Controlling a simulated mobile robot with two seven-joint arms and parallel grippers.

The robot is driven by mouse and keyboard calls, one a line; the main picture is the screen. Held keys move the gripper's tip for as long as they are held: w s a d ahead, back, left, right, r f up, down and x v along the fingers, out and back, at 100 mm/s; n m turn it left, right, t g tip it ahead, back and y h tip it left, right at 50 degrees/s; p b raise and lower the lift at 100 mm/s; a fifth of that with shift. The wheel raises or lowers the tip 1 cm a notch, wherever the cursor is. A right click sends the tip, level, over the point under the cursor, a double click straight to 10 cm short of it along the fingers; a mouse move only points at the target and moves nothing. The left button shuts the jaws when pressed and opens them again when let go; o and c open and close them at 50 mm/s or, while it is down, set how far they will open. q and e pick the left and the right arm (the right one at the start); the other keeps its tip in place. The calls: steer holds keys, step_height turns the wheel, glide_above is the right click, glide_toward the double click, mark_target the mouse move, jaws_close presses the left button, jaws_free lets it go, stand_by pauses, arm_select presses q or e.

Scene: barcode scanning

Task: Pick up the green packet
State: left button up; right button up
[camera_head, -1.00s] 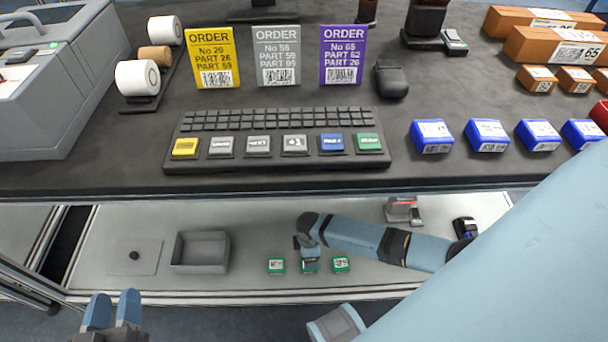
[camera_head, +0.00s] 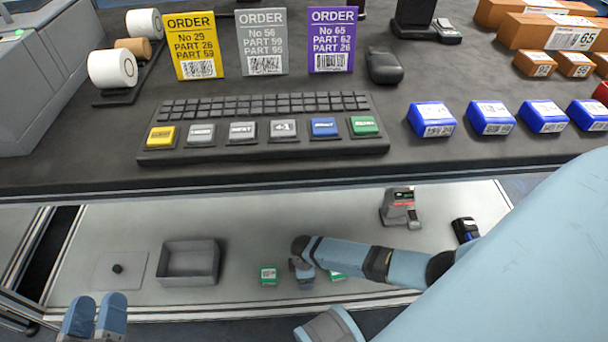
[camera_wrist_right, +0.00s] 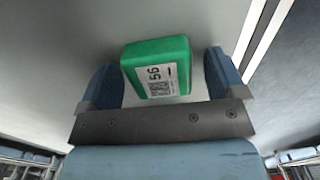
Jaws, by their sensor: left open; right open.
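Green packets rest on the lower shelf. One green packet (camera_head: 268,274) shows left of my right gripper (camera_head: 303,272) in the head view. Another green packet (camera_head: 337,275) is partly hidden behind my right arm. In the right wrist view, a green packet (camera_wrist_right: 157,52) with a white label reading 56 sits between the spread blue fingers of my right gripper (camera_wrist_right: 163,76). The gripper is open, with a gap beside the packet on the right. In the head view this packet is hidden by the gripper. My left gripper (camera_head: 95,316) is open and empty at the bottom left.
A grey open bin (camera_head: 188,262) stands left of the packets on the shelf (camera_head: 240,235). A grey and red device (camera_head: 399,207) stands to their right. The upper counter (camera_head: 60,165) overhangs behind, carrying a keyboard (camera_head: 265,130), order cards and blue boxes (camera_head: 431,119).

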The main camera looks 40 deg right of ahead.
steer(key=c, duration=1.1)
